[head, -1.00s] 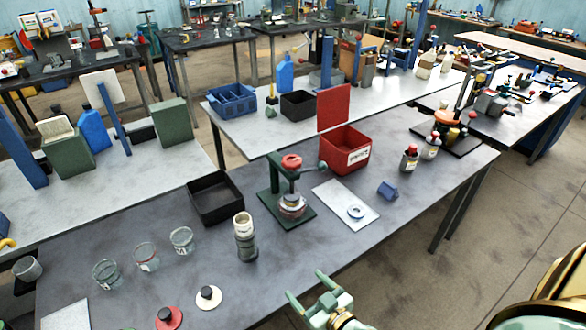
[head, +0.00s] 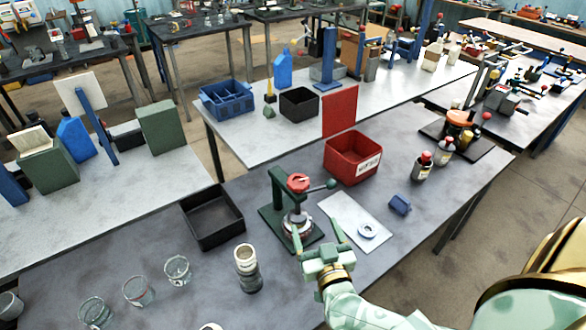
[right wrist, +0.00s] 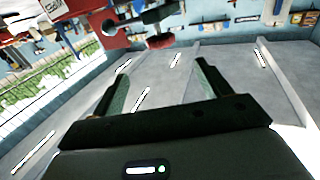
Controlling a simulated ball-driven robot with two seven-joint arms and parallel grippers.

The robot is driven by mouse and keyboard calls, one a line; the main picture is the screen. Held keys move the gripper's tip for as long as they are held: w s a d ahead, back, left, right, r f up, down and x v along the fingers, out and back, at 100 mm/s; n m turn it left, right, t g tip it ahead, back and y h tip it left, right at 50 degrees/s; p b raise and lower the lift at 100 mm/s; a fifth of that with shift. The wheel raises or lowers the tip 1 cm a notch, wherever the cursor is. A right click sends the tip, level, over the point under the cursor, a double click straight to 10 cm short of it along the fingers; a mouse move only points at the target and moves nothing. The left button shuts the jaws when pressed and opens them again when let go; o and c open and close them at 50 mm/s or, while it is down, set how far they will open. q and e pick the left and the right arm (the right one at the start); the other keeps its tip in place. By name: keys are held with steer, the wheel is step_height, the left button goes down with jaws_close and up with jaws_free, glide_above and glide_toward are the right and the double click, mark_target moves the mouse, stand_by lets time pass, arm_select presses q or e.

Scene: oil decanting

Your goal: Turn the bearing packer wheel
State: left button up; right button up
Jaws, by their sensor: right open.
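The bearing packer (head: 290,215) is a dark green press on a green base on the dark table in the head view. Its red wheel (head: 298,183) is on top, and a dark arm with a round knob (head: 331,184) reaches to the right. My right gripper (head: 317,235) is open and empty, just in front of the packer and below wheel height in the picture. In the right wrist view, its two fingers (right wrist: 160,85) stand apart with nothing between them. A dark part with a red disc (right wrist: 160,41), apparently the wheel, shows beyond them. My left gripper is out of view.
Right of the packer lies a white sheet (head: 345,214) with a metal ring (head: 367,231). A red bin (head: 352,158) stands behind, a black tray (head: 208,220) at left. A grey-and-cream cylinder (head: 247,268) and several glasses stand left.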

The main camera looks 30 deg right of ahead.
glide_toward(301, 190)
steer(key=w, duration=0.3)
steer(key=x, duration=0.3)
steer(key=b+x, duration=0.1)
steer(key=x, duration=0.2)
steer(key=d+b+x, duration=0.1)
steer(key=x, duration=0.2)
steer(key=shift+s+f, duration=0.1)
steer(key=shift+s, duration=0.05)
steer(key=shift+w+d, duration=0.15)
steer(key=shift+w, duration=0.5)
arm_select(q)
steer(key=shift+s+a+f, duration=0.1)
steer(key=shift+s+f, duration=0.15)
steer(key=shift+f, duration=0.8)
arm_select(e)
steer(key=c, duration=1)
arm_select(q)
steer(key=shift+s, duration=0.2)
arm_select(e)
steer(key=shift+s, duration=0.1)
